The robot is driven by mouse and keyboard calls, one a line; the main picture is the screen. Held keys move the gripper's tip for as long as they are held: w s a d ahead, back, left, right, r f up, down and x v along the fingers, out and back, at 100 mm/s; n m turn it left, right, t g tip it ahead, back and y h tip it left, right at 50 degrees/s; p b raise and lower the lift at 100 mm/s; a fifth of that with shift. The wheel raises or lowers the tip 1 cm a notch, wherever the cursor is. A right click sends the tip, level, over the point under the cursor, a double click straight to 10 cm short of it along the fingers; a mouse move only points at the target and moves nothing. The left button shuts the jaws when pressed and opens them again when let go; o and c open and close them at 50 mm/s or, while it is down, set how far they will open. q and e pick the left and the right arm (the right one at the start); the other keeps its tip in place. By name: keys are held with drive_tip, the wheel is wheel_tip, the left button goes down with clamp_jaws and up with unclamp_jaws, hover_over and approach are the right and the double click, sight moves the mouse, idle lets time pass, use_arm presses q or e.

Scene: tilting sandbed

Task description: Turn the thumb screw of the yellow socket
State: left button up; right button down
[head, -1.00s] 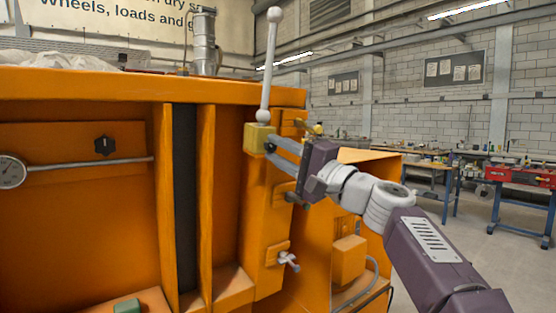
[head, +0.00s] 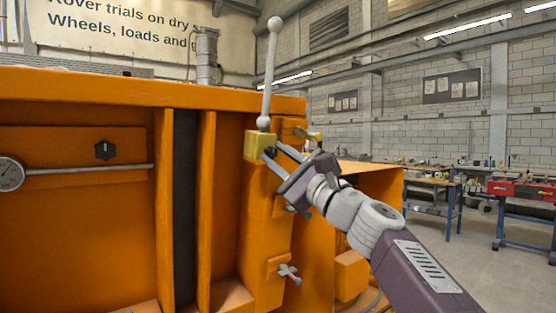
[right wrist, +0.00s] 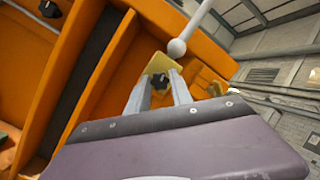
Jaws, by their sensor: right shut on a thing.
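The yellow socket (head: 257,145) sits high on the orange post of the sandbed, with a white ball-ended lever (head: 270,75) standing up from it, slightly tilted. The dark thumb screw (head: 270,152) is on the socket's front right face. My right gripper (head: 271,151) comes from the lower right and is shut on the thumb screw, one finger on each side. In the right wrist view the dark thumb screw (right wrist: 159,82) shows between the fingertips, below the yellow socket (right wrist: 162,63). My left gripper is out of view.
A pale wing screw (head: 289,273) sticks out lower on the orange post. A small brass-coloured fitting (head: 312,135) is just right of the socket. Workbenches stand well behind at right.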

drive_tip(key=shift+w+a+f+m, duration=0.1)
drive_tip(key=shift+f+m, duration=0.2)
drive_tip(key=shift+m, duration=0.2)
drive_tip(key=c, duration=1.5)
unclamp_jaws()
drive_tip(key=o, duration=0.3)
drive_tip(key=shift+r, duration=0.15)
